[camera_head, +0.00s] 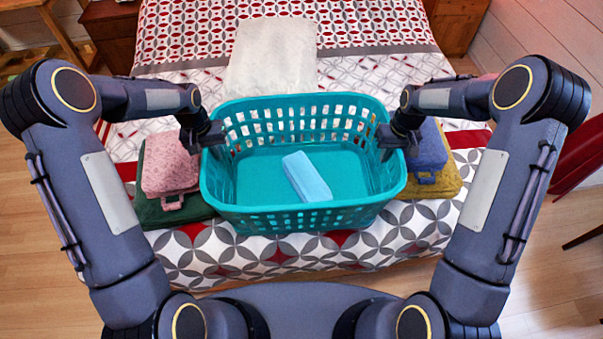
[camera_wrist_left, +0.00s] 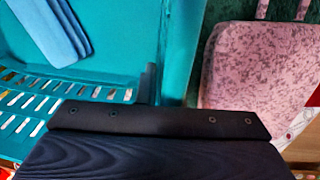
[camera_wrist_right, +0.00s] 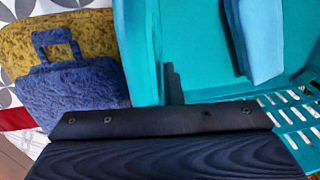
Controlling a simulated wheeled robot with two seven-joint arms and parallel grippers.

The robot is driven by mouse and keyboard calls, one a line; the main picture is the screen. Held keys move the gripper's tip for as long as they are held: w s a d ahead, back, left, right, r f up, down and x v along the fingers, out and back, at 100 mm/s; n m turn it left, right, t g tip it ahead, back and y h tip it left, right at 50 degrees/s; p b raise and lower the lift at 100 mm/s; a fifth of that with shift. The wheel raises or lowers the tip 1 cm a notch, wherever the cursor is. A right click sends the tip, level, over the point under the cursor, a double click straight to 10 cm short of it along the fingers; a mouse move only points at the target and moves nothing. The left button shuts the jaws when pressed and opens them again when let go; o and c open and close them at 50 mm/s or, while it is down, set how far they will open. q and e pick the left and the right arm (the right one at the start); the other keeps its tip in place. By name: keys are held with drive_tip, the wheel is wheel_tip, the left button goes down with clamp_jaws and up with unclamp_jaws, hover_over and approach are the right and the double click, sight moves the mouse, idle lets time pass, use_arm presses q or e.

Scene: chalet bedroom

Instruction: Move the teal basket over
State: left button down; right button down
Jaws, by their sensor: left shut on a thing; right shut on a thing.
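The teal basket (camera_head: 290,216) is upright over the bed, with a light blue folded cloth (camera_head: 306,177) lying inside it. My left gripper (camera_head: 212,140) is shut on the basket's left rim. My right gripper (camera_head: 393,141) is shut on its right rim. The basket wall shows at the jaws in the left wrist view (camera_wrist_left: 178,60) and in the right wrist view (camera_wrist_right: 140,45). The blue cloth also shows in the left wrist view (camera_wrist_left: 48,28) and the right wrist view (camera_wrist_right: 252,38). I cannot tell whether the basket's base touches the bed.
A pink case (camera_head: 170,165) on a dark green one (camera_head: 160,212) lies left of the basket. A blue case (camera_head: 427,150) on a mustard one (camera_head: 440,184) lies to the right. A white pillow (camera_head: 272,55) lies behind. Patterned bedspread (camera_head: 370,240) shows in front.

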use_arm(q)
drive_tip(key=shift+r, duration=0.15)
use_arm(e)
drive_tip(key=shift+r, duration=0.1)
